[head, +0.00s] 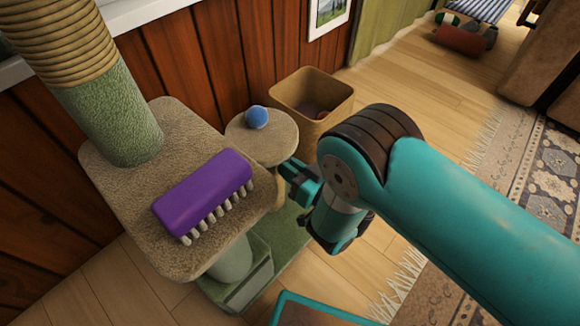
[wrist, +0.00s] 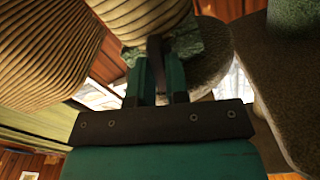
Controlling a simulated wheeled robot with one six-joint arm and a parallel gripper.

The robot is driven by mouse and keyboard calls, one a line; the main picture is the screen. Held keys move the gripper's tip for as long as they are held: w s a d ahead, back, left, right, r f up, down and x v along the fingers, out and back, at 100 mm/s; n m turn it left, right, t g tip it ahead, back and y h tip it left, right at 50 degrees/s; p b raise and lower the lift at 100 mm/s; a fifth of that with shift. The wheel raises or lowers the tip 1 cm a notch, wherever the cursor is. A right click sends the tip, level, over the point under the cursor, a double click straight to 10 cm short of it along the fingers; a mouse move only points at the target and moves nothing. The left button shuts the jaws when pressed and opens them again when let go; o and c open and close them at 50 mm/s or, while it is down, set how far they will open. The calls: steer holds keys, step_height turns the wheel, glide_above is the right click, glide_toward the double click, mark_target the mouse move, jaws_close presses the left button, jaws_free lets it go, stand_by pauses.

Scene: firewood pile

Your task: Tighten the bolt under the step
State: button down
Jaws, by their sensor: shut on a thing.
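The step (head: 262,139) is a small round carpeted disc on the cat tree, below and right of the larger platform. Its dark underside (wrist: 215,65) shows in the wrist view. My gripper (head: 290,172) is at the step's near right edge, low beside its support; its fingertips are partly hidden in the head view. In the wrist view my gripper (wrist: 158,75) is shut on a narrow dark piece (wrist: 155,47), which looks like the bolt, just under the step. The bolt's head and thread cannot be made out.
A purple brush (head: 205,194) lies on the carpeted platform (head: 125,215). A tan basket (head: 322,92) stands behind the step. Open wood floor lies beyond the basket.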

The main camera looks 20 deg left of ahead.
steer(key=shift+f, duration=0.1)
stand_by(0.3)
steer(key=c, duration=1.1)
jaws_free()
steer(key=shift+p+v, duration=8.75)
steer(key=shift+p, duration=3.4)
